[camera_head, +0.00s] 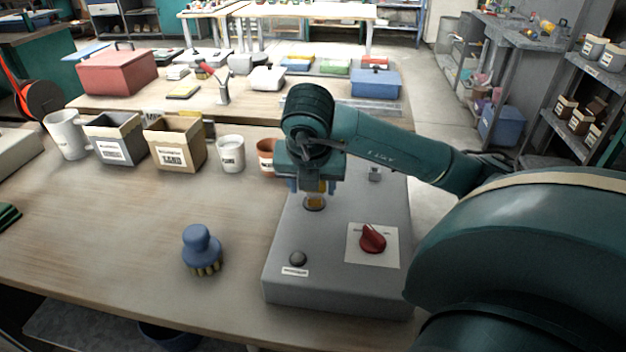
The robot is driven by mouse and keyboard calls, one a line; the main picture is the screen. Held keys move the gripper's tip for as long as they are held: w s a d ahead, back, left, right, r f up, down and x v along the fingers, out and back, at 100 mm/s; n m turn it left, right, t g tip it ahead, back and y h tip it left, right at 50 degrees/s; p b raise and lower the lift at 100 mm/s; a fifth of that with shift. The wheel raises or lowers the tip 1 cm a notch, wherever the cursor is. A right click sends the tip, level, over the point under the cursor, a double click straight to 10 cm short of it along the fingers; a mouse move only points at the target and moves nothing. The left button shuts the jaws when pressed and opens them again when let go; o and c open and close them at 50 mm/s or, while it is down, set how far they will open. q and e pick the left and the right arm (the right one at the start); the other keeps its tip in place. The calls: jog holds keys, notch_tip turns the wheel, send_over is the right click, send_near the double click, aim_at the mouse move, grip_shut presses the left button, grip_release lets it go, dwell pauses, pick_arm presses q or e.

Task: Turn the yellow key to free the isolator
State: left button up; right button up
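A grey control box (335,273) sits at the right front of the wooden table. The yellow key (317,199) stands in a round dark-rimmed lock on its top, partly hidden by my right gripper. My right gripper (315,188) comes in from the right and points down over the key, its fingers on either side of it. I cannot tell whether the fingers touch or grip the key. The red isolator knob (372,239) sits on a white plate at the right of the box, apart from the gripper. My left gripper is not in view.
A dark round button (297,258) is at the box's front left. A blue-handled brush (202,248) stands left of the box. Bins, a white cup (231,153) and a terracotta pot (267,157) line the table's back. The left front table is clear.

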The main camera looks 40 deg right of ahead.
jog(key=shift+o, duration=1)
pick_arm(q)
jog(key=p, duration=0.2)
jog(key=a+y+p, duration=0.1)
jog(key=p, duration=0.1)
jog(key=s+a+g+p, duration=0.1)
jog(key=p, duration=0.1)
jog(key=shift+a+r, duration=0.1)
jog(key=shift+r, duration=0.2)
pick_arm(e)
jog(key=v, duration=1.3)
jog(key=shift+s+a, duration=0.1)
jog(key=shift+s, duration=0.05)
